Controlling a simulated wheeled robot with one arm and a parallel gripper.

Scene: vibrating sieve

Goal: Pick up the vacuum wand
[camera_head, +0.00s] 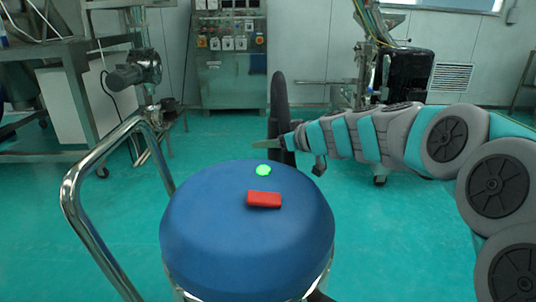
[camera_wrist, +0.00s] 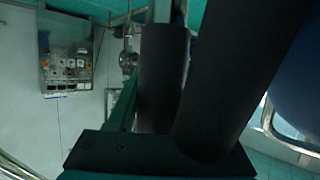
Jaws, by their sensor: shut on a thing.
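The vacuum wand (camera_head: 278,98) is a black tube standing nearly upright behind the blue vacuum drum in the head view. My gripper (camera_head: 283,142) reaches in from the right and is shut on it at its lower part. A greenish fingertip shows just left of the wand. In the wrist view, thick dark tubes of the wand (camera_wrist: 228,80) fill the middle, very close to the camera. The wand's lower end is partly hidden behind the drum.
The blue vacuum drum (camera_head: 225,240) has a red block (camera_head: 264,200) and a green button (camera_head: 263,170) on top. Its metal handle (camera_head: 72,195) curves up at left. A steel table (camera_head: 40,52) stands back left, a control cabinet (camera_head: 229,75) at the back. Green floor is open at left.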

